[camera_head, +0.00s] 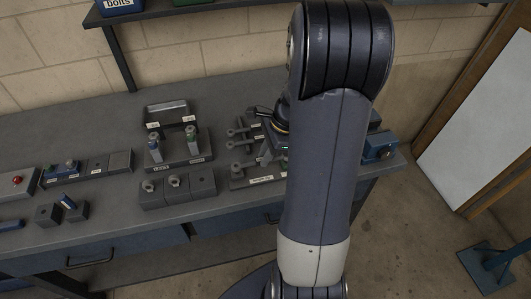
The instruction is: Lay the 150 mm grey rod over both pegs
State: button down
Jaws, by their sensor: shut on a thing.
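Two short upright pegs, a left one (153,146) with blue and a right one (192,140) with green, stand apart on a dark labelled block (182,163) on the bench. Several grey rods with round ends lie on a rack to the right, among them an upper one (238,131) and a lower one (238,167). My gripper (267,155) is at the rack's right side, mostly hidden behind my arm. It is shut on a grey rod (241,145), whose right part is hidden. I cannot read its length label.
A dark stand (167,113) with two labels is behind the pegs. Grey blocks with rings (176,187) lie in front. A red-button box (18,181) and small blocks are at left. A blue vise-like box (380,146) is at right. The bench's back left is clear.

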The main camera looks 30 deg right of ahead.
jog(key=shift+f+b, duration=0.5)
jog(key=shift+f, duration=0.45)
jog(key=c, duration=1.3)
grip_release()
jog(key=shift+r, duration=0.1)
jog(key=shift+r, duration=0.1)
jog(key=v, duration=1)
jog(key=shift+d+r, duration=0.2)
jog(key=shift+r, duration=0.05)
jog(key=shift+s, duration=0.1)
